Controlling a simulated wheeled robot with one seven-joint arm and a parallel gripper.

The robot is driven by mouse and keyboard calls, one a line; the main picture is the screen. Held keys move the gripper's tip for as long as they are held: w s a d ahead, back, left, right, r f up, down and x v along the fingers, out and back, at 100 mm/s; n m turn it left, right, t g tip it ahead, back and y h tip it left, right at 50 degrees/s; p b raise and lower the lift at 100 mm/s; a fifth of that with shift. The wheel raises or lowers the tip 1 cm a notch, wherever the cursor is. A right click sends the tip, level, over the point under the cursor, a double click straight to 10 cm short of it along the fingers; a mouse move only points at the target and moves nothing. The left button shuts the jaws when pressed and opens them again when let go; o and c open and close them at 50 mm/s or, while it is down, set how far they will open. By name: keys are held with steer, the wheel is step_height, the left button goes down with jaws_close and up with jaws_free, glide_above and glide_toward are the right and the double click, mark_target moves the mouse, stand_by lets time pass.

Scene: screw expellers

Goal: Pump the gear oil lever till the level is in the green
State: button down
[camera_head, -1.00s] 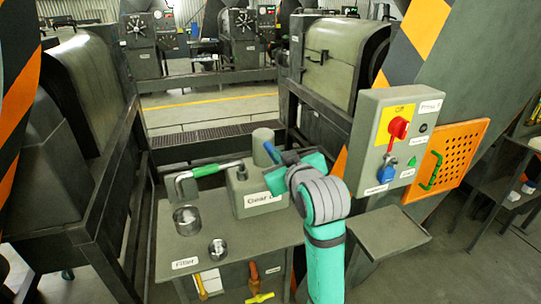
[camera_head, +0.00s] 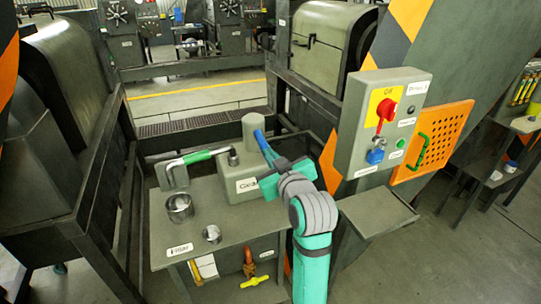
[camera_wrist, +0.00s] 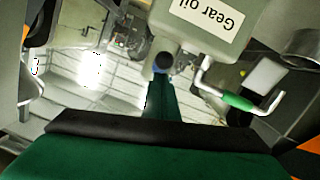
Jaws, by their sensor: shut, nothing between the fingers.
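The gear oil lever (camera_head: 198,157) is a bent metal rod with a green grip, lying roughly level at the left of the grey gear oil box (camera_head: 238,190). In the wrist view, the lever (camera_wrist: 238,101) is at right, beside the box (camera_wrist: 200,25) with its "Gear oil" label. My gripper (camera_head: 258,134) has blue fingers shut together, at the right of the box and near its round grey top. In the wrist view, my shut fingertips (camera_wrist: 163,63) are below the box, apart from the lever and empty. No level gauge or green band is readable.
A switch panel (camera_head: 381,122) with a red knob and an orange perforated guard (camera_head: 436,140) are at right. A small side shelf (camera_head: 375,212) stands right of my arm.

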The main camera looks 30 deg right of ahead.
steer(key=r+v, duration=0.1)
steer(key=v, duration=1)
steer(key=shift+a+r, duration=0.3)
steer(key=shift+a, duration=0.15)
steer(key=shift+w, duration=0.15)
steer(key=shift+a, duration=0.1)
steer(key=shift+s, duration=0.25)
stand_by(0.5)
